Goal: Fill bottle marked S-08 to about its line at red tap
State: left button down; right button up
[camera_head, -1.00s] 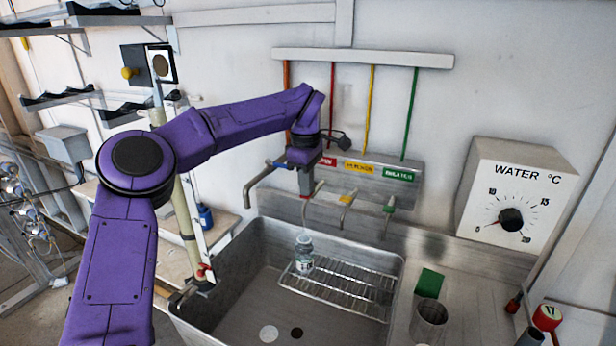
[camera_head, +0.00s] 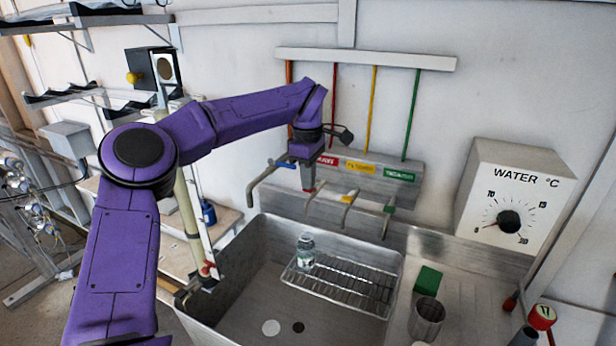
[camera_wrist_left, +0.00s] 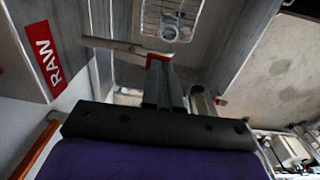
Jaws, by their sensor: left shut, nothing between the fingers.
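A small clear bottle (camera_head: 305,254) with a pale label stands upright on the wire rack in the sink, below the red tap. Its mark and its fill level are too small to read. The red tap (camera_head: 314,202) has its spout above the bottle; I cannot tell whether water runs. My left gripper (camera_head: 308,186) is at the tap's red handle, shut and empty. In the left wrist view the closed fingers (camera_wrist_left: 160,76) are at the red handle (camera_wrist_left: 160,55), apparently touching it, with the bottle (camera_wrist_left: 168,30) beyond. My right gripper is out of view.
A blue-handled tap (camera_head: 266,180) is left of the red one; yellow (camera_head: 348,204) and green (camera_head: 389,212) taps are to its right. The wire rack (camera_head: 350,288) lies in the steel sink (camera_head: 240,320). A metal cup (camera_head: 428,318) and green block (camera_head: 428,281) stand right.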

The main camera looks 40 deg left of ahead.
pick_arm(q)
jog(key=r+p, duration=0.1)
jog(key=p, duration=0.1)
jog(key=r+p, duration=0.4)
jog(key=shift+w+a+r+p, duration=0.1)
jog(key=shift+w+p, duration=0.3)
jog(key=shift+w+r+b, duration=0.25)
jog(key=shift+b, duration=0.5)
notch_tip(320, 180, up, 8)
jog(key=w+p, duration=0.1)
jog(key=shift+w+a, duration=0.2)
